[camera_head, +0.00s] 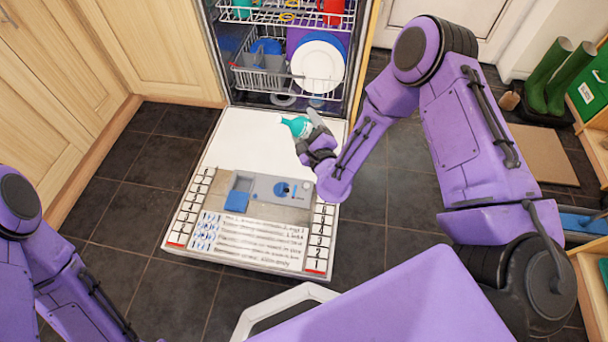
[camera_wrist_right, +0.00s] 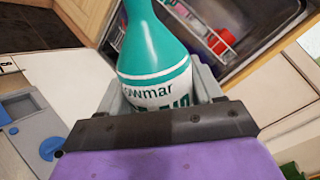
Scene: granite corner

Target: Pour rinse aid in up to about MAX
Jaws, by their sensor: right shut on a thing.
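A teal bottle with a white label band (camera_head: 297,126) is held by my right gripper (camera_head: 311,131) above the open dishwasher door (camera_head: 240,135). In the right wrist view the bottle (camera_wrist_right: 155,55) sits between the fingers (camera_wrist_right: 160,100), its label partly hidden below. The grey dispenser panel (camera_head: 262,188) on the door has a blue flap and a round blue rinse-aid part (camera_head: 282,189). The bottle is apart from it, farther back over the door. The panel shows at the left edge of the right wrist view (camera_wrist_right: 30,125). My left gripper is out of view.
The dishwasher's racks (camera_head: 285,70) hold plates and a cutlery basket behind the door. Wooden cabinets (camera_head: 60,60) stand at the left. Green boots (camera_head: 555,75) stand at the far right. Dark tiled floor (camera_head: 130,215) lies around the door.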

